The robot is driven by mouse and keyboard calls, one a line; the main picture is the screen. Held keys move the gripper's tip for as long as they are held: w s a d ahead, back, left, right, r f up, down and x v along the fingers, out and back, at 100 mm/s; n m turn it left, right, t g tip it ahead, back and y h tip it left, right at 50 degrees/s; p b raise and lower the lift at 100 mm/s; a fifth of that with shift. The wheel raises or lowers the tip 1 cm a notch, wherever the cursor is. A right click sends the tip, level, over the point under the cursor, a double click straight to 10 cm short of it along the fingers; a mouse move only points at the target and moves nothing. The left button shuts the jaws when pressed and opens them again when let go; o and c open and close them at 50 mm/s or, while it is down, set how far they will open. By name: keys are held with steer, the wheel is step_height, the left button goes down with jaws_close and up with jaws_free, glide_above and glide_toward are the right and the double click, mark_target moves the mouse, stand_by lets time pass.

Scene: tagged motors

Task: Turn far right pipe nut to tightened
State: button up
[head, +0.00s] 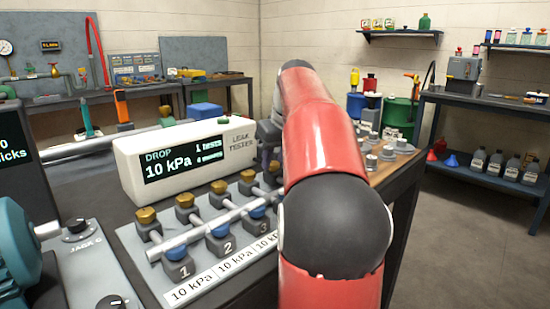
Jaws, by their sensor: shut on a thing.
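A grey pipe rig (130,243) carries a pale horizontal pipe (205,229), with several brass nuts along its back row, such as the leftmost nut (146,215). Blue knobs sit on numbered blocks 1, 2 and 3 in front. At the right end of the row, a brass far right pipe nut (275,166) shows only in part beside my arm. My gripper (270,153) is dark and mostly hidden behind my red arm; it reaches down at this nut and is shut on it. The nut's tightness cannot be read from here.
A white leak tester (186,160) stands behind the rig, reading "DROP 10 kPa" and "1 tests". A teal motor (15,255) is at the left. Small grey parts on a wooden board (395,165) lie right of my arm. Shelves stand at the right.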

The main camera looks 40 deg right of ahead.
steer(key=shift+m, duration=0.3)
steer(key=m, duration=0.1)
steer(key=m+h, duration=0.1)
steer(key=m, duration=0.1)
steer(key=shift+a+m+h, duration=0.2)
steer(key=shift+m+h, duration=0.1)
steer(key=m, duration=0.2)
steer(key=m+g+h, duration=0.1)
steer(key=m, duration=0.1)
steer(key=shift+w+a+m+g, duration=0.15)
steer(key=shift+w+m+g, duration=0.05)
steer(key=shift+m+g, duration=0.1)
steer(key=m, duration=0.2)
steer(key=m+g+h, duration=0.1)
steer(key=m, duration=0.1)
steer(key=shift+w+m+g, duration=0.15)
steer(key=shift+m+g, duration=0.15)
steer(key=shift+w+m+g, duration=0.15)
steer(key=shift+m+g, duration=0.65)
steer(key=shift+m, duration=1.4)
steer(key=o, duration=1)
